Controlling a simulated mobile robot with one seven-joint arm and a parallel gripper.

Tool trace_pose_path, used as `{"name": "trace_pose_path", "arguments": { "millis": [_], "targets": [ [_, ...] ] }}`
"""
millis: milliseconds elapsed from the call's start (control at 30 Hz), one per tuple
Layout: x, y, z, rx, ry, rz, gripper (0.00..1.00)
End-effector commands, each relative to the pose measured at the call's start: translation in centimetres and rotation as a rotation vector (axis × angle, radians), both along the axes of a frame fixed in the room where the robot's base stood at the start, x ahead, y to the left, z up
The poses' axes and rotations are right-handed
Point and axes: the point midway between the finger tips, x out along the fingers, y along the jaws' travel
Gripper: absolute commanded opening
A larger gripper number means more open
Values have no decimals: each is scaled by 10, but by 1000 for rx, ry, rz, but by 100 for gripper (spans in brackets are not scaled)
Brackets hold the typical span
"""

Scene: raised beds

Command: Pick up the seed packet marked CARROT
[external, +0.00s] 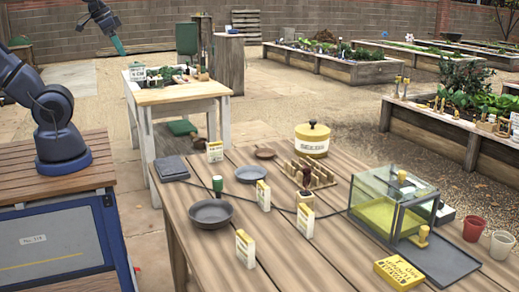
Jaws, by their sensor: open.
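Several upright white and yellow packets stand on the wooden table: one at the back left (215,152), one near the middle (263,196), one right of it (305,221), and one at the front (245,249). Their print is too small to read, so I cannot tell which is marked CARROT. My gripper (119,47) is at the upper left, high in the air and far from the packets, with nothing visible in it. Its fingers are too small to make out clearly.
The table (330,265) also holds a dark bowl (211,214), a grey dish (251,174), a yellow lidded pot (312,140), a wooden peg rack (309,174), a glass case (392,203), a yellow box (398,272) and a red cup (473,229). A dark cable crosses among the packets.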

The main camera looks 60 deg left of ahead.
Motion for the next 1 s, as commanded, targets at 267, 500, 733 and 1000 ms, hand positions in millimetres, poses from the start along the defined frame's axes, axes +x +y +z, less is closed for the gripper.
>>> {"name": "trace_pose_path", "arguments": {
  "millis": [267,500,733,1000],
  "targets": [
    [0,0,0,0,0,0,88],
    [0,0,0,0,0,0,42],
    [0,0,0,0,0,0,42],
    [29,-14,10,-58,16,49,42]
  ]
}}
